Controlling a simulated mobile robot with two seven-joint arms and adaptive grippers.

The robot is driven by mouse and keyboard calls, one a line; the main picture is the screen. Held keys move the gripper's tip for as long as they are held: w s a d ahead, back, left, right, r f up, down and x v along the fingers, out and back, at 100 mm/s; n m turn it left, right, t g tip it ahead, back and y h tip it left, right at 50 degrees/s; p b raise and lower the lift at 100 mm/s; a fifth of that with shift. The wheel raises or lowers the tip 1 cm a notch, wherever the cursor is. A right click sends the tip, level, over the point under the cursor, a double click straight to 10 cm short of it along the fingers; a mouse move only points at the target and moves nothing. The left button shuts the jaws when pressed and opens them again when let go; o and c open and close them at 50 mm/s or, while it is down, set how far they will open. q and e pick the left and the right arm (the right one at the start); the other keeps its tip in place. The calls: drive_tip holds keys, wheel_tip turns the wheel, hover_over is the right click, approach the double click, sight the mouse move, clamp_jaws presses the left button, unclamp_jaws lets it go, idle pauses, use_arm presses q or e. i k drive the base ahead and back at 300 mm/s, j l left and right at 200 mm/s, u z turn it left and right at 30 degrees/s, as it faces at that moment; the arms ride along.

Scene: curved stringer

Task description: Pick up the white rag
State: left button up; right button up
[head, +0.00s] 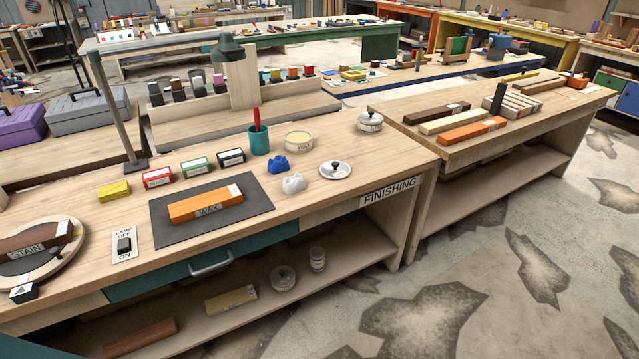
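The white rag (293,184) is a small crumpled piece lying on the wooden top of the finishing bench (330,205), near its front edge. It sits between the dark mat on its left and a round lid with a dark knob on its right. A blue rag (278,164) of similar shape lies just behind it, a small gap apart. Neither of my grippers shows in the head view.
The dark mat (160,221) bears an orange block (206,203) marked WAX. The knobbed lid (335,170), a teal cup (259,139) with a red-handled tool, and an open tin (298,141) stand nearby. Bare bench top lies in front of the rag.

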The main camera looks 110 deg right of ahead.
sight(292, 186)
drive_tip(key=z, duration=3.4)
